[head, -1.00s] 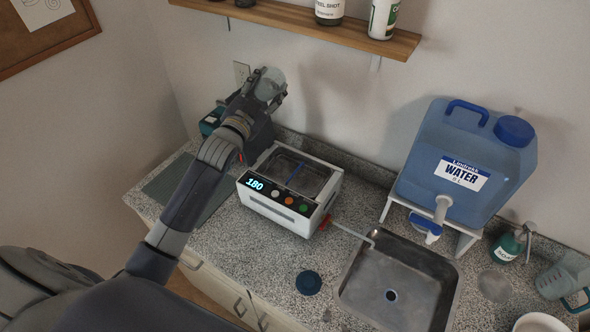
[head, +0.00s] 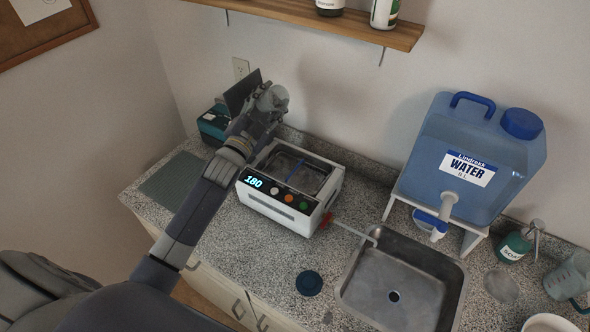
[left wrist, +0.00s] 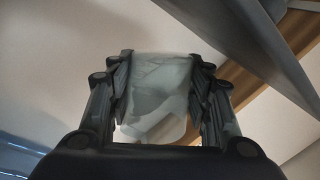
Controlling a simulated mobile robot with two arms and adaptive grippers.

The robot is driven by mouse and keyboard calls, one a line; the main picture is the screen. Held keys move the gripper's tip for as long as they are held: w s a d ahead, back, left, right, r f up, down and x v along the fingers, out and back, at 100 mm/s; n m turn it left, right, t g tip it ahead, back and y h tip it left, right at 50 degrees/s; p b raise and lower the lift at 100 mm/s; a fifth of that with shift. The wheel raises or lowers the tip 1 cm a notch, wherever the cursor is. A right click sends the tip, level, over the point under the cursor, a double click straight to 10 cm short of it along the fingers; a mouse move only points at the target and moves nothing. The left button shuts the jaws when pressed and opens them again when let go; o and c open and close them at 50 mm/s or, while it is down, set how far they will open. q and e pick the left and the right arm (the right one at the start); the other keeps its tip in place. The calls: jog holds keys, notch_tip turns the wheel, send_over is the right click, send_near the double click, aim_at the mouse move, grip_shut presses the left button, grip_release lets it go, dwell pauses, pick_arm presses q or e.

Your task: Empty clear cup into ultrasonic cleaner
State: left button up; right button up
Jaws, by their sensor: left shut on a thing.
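My left gripper (head: 262,106) is shut on the clear cup (head: 273,98), above the back left corner of the ultrasonic cleaner. In the left wrist view the cup (left wrist: 158,92) sits between the two fingers of the gripper (left wrist: 160,98). The cup looks tilted; I cannot tell what it holds. The ultrasonic cleaner (head: 281,211) is a white box with an open metal basin, a lit display reading 180 and several coloured buttons. My forearm passes over its left side. My right gripper is not in view.
A metal sink (head: 392,307) is right of the cleaner, with a blue water jug (head: 470,150) on a stand behind it. A dark blue round lid (head: 309,283) lies on the counter. A grey mat (head: 172,182) lies at left. A wooden shelf (head: 330,22) is above.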

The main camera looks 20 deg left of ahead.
pick_arm(q)
notch_tip(320, 180, down, 8)
jog(key=m+t+h+b, duration=0.1)
jog(key=m+b, duration=0.4)
jog(key=b, duration=0.6)
jog(key=shift+s+d+r+h, duration=0.15)
jog(key=shift+d+r+h, duration=0.1)
jog(key=shift+d+h, duration=0.15)
jog(key=shift+s+d+r+m+h+b, duration=0.2)
jog(key=shift+d+m+h+b, duration=0.15)
jog(key=shift+m, duration=0.35)
jog(key=shift+d+r+m+h+b, duration=0.2)
jog(key=shift+r+m+h+b, duration=0.25)
jog(key=shift+m, duration=0.65)
